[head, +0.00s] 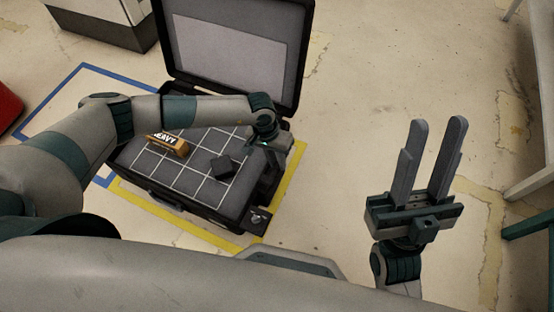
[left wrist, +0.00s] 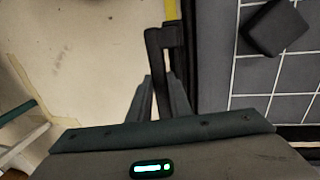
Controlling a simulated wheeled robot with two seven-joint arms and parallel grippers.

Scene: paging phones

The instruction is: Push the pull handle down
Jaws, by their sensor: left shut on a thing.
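The black case (head: 190,205) stands open on the floor with its lid raised at the back. Its dark pull handle (left wrist: 153,45) shows in the left wrist view, sticking out beside the case wall. My left gripper (left wrist: 160,92) is shut on the handle, with a finger on either side of it. In the head view my left gripper (head: 270,178) is at the case's right side, and the arm hides most of the handle. My right gripper (head: 437,128) is open and empty, its fingers pointing up, well right of the case.
A bench frame (head: 530,185) stands at the right edge.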

